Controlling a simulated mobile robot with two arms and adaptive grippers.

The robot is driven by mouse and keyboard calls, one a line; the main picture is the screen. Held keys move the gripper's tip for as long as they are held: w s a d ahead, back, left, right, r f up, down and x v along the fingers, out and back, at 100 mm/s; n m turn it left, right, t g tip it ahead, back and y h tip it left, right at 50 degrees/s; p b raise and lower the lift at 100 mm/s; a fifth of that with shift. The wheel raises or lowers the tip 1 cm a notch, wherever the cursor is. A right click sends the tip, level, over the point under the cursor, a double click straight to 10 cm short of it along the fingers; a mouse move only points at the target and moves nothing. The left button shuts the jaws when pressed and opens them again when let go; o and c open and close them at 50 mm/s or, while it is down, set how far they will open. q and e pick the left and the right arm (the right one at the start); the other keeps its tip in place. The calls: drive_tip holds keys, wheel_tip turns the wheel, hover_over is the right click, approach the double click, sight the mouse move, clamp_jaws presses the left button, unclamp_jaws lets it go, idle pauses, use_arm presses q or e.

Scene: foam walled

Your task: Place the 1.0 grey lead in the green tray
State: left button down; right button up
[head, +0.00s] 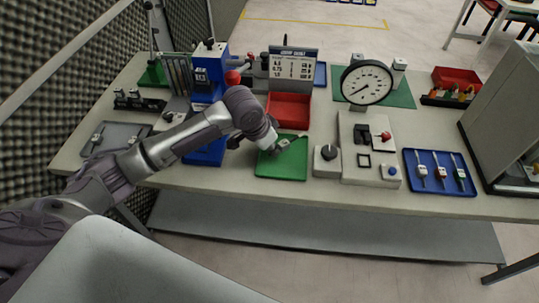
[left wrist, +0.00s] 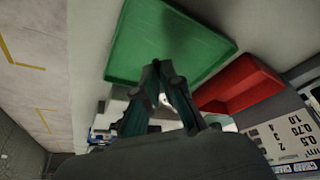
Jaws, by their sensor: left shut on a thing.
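My left gripper (head: 279,149) is over the green tray (head: 282,168), and it is shut on a small, pale grey thing (head: 284,143), apparently the grey lead. Its 1.0 mark is too small to read. In the left wrist view the two dark fingers (left wrist: 156,66) come together in front of the green tray (left wrist: 150,40), with a whitish bit (left wrist: 165,101) between them. The fingers hide most of the held thing, and I cannot tell if it touches the tray floor. The tray otherwise looks empty. My right gripper is not in view.
A red bin (head: 288,108) stands behind the green tray, below a printed board (head: 293,66). A blue machine (head: 208,76) is to the left. A dial gauge (head: 366,82), a control box (head: 368,160) and a blue tray (head: 419,185) with leads are to the right.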

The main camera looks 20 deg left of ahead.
sight(273, 163)
use_arm(q)
drive_tip(key=shift+a+f, duration=0.2)
drive_tip(key=shift+a, duration=0.15)
drive_tip(key=shift+f, duration=0.3)
drive_tip(key=shift+f+p, duration=0.45)
drive_tip(key=shift+f, duration=1.35)
drive_tip(key=c, duration=1.3)
unclamp_jaws()
drive_tip(key=shift+f, duration=0.1)
drive_tip(key=b+v, duration=0.1)
drive_tip(key=v, duration=1.1)
